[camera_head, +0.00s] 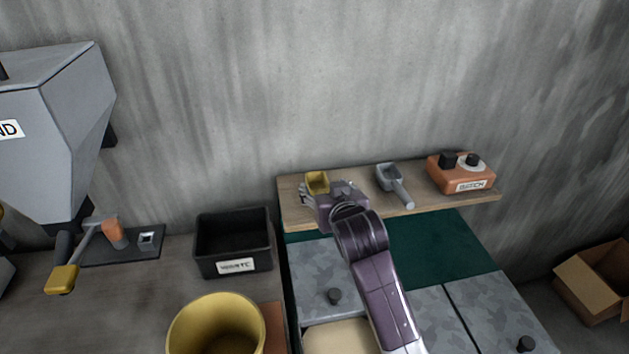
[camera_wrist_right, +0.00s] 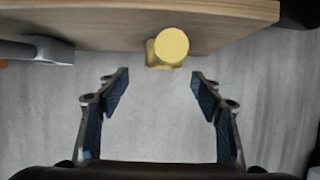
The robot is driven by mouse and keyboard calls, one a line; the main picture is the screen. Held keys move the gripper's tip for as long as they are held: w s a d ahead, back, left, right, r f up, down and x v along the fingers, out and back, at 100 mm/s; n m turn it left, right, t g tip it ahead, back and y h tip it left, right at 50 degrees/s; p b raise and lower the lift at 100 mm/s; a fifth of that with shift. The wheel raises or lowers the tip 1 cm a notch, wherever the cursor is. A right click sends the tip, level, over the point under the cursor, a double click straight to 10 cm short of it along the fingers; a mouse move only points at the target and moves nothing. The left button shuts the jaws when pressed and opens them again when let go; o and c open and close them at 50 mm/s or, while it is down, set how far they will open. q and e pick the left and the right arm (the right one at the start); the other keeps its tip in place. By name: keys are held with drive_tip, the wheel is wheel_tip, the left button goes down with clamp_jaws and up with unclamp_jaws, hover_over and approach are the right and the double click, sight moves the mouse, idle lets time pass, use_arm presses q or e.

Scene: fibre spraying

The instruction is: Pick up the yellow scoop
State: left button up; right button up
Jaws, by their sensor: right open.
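The yellow scoop (camera_head: 317,181) lies at the left end of the wooden shelf (camera_head: 440,207) in the head view, with its lower part hidden behind my right gripper. In the right wrist view the yellow scoop (camera_wrist_right: 170,47) shows a round yellow end toward me at the shelf's edge. My right gripper (camera_head: 328,200) is at the shelf's left part, close to the scoop. In the wrist view its two fingers (camera_wrist_right: 160,80) are spread apart and empty, with the scoop a little beyond the tips and roughly centred. My left gripper does not show.
A grey scoop (camera_head: 391,180) lies right of the yellow one on the shelf; its handle (camera_wrist_right: 40,50) shows left in the wrist view. An orange box (camera_head: 460,178) with black knobs stands farther right. A black bin (camera_head: 233,244) and yellow bucket (camera_head: 215,328) stand left.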

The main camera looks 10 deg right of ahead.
sight(315, 177)
drive_tip(key=shift+w+r, duration=0.1)
drive_tip(key=shift+w, duration=0.6)
drive_tip(key=shift+w+a+f+p, duration=0.1)
drive_tip(key=shift+w+f+p, duration=0.25)
drive_tip(key=shift+w+p, duration=0.25)
drive_tip(key=shift+s+f+p+x, duration=0.15)
drive_tip(key=shift+p+x, duration=0.1)
drive_tip(key=shift+x, duration=0.5)
drive_tip(key=shift+f+p+x, duration=0.15)
drive_tip(key=shift+p+x, duration=0.15)
drive_tip(key=shift+x, duration=0.45)
drive_tip(key=shift+s+f+p+x, duration=0.1)
drive_tip(key=shift+f+p+x, duration=0.15)
drive_tip(key=shift+x, duration=0.5)
drive_tip(key=shift+w+a+r, duration=0.1)
drive_tip(key=shift+a, duration=0.05)
drive_tip(key=shift+c, duration=1.5)
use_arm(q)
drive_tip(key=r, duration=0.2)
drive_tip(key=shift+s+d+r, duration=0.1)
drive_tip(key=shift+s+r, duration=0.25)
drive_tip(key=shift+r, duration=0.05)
use_arm(e)
drive_tip(key=c, duration=1)
